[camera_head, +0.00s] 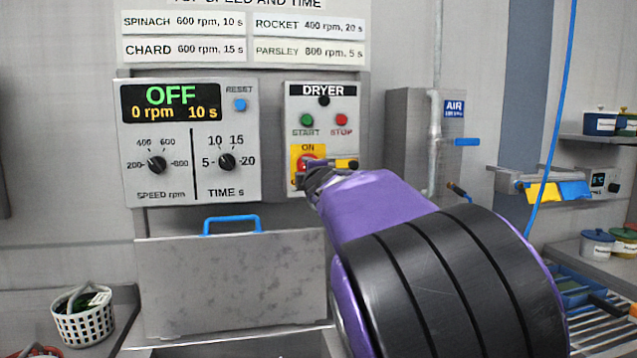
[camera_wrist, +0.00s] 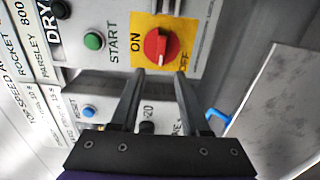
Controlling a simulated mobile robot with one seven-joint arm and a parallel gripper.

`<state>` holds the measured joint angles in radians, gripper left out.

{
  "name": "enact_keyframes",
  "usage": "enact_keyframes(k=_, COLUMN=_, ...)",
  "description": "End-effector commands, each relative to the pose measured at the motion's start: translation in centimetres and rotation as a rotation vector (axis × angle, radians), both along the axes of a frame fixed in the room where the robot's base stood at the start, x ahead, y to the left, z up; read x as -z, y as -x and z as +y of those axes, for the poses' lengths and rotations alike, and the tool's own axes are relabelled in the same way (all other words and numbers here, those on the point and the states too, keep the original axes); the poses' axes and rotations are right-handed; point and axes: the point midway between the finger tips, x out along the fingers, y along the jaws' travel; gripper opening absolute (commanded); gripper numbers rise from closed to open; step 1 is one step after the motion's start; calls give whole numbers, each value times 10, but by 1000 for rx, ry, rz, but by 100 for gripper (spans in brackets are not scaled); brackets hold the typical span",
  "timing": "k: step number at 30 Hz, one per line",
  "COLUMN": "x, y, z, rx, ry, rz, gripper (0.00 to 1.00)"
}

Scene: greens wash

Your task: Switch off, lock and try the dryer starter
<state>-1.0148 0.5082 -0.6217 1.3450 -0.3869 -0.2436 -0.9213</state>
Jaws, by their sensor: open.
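The dryer starter (camera_head: 325,105) is a grey wall box with a green START button (camera_head: 307,120), a red STOP button and a yellow switch plate. The red rotary switch (camera_wrist: 160,45) sits on that plate, between the words ON and OFF in the wrist view; which way it points I cannot tell. In the head view my gripper and arm partly cover the switch (camera_head: 309,161). My gripper (camera_wrist: 160,73) is open and empty, its fingertips just short of the switch and apart from it. I make out no padlock.
The control panel (camera_head: 190,142) left of the starter reads OFF, 0 rpm, 10 s. Below it is a grey lid (camera_head: 235,285) with a blue handle. A white basket (camera_head: 84,318) with small items stands at lower left. An air pipe (camera_head: 434,145) runs on the right.

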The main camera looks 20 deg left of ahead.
Motion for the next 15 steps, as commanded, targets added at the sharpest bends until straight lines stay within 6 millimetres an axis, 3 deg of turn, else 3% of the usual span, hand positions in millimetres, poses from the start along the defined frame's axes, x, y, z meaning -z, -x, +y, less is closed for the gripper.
enact_keyframes(k=15, x=0, y=80, z=-48, rx=-3, ry=-4, rz=3, gripper=46)
